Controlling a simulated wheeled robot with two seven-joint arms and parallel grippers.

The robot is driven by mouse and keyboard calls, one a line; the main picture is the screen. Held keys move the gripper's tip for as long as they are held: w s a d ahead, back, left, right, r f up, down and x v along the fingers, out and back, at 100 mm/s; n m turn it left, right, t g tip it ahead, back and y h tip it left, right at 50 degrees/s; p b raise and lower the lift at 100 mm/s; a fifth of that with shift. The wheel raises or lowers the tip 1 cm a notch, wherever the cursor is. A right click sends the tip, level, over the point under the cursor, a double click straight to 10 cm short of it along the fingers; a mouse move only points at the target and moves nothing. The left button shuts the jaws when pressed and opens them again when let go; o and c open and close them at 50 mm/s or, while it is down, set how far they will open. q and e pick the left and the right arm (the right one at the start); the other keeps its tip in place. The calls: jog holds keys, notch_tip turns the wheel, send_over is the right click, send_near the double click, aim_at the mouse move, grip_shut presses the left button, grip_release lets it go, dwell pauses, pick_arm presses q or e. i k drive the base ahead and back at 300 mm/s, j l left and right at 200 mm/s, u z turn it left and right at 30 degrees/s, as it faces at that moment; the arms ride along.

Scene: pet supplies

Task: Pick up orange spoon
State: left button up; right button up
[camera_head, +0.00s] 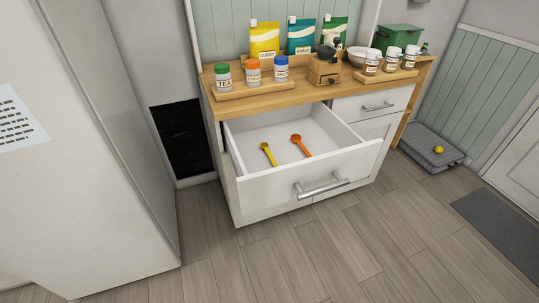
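An orange spoon (302,146) lies in the open white drawer (352,164) of the cabinet. It is on the drawer floor, with its round bowl toward the back and its handle toward the front right. A yellow spoon (269,154) lies to its left in the same drawer, apart from it. Neither of my grippers shows in the head view, and nothing touches the orange spoon.
The wooden counter (262,99) above carries jars on trays, several upright bags, a grinder (323,69), a white bowl (361,56) and a green box (397,38). A tall white cabinet (75,190) stands at left. The floor (330,250) in front is clear.

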aim_at(295, 139)
jog(key=l, duration=0.5)
jog(key=i+l+z, duration=0.1)
jog(key=l, duration=0.35)
jog(key=i+l, duration=0.15)
jog(key=l, duration=0.3)
jog(key=i+l+u, duration=0.85)
jog(key=l, duration=0.25)
jog(key=i+l+u, duration=0.2)
jog(key=l, duration=0.15)
jog(key=l+u, duration=0.25)
jog(key=i+l+u, duration=0.2)
jog(key=l, duration=0.3)
jog(key=l+u, duration=0.2)
jog(key=l, duration=0.2)
